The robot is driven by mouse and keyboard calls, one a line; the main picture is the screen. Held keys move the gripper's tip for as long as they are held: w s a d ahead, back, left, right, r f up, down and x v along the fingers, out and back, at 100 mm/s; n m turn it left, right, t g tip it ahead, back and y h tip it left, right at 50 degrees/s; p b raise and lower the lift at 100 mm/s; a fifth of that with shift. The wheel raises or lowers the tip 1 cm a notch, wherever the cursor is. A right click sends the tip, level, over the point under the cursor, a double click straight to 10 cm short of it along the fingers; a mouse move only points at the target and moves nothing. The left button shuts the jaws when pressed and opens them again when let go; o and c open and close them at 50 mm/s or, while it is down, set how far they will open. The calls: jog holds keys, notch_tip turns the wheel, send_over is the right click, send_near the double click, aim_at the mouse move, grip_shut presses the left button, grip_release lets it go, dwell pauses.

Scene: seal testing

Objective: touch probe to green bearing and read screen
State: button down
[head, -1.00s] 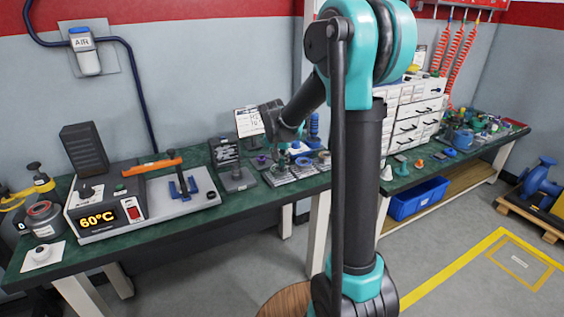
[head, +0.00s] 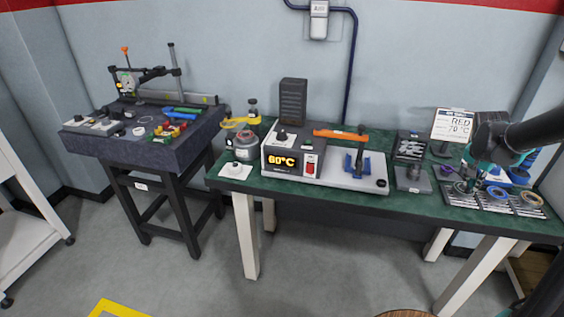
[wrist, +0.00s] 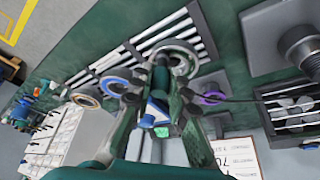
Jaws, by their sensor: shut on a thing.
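My gripper (wrist: 160,92) is low over a slotted metal rack and is shut on a slim dark piece with a thin dark cable, apparently the probe (wrist: 160,76). A silvery ring with a greenish tinge (wrist: 184,62), perhaps the green bearing, lies at the fingertips in the wrist view. I cannot tell whether the probe touches it. A blue bearing (head: 497,192) and a tan bearing (head: 531,198) lie on the rack to the right in the head view. A lit screen (head: 282,160) on the grey heater unit reads 60°C.
A purple ring (head: 461,187) lies left of the rack. A sign (head: 454,124) reading RED 70°C stands behind. A dark box of small parts (head: 410,146) stands beside it. A dark side table (head: 140,150) with tools is at the left, with open floor between.

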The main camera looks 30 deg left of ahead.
dwell(0.3)
jog(key=shift+r, duration=2.5)
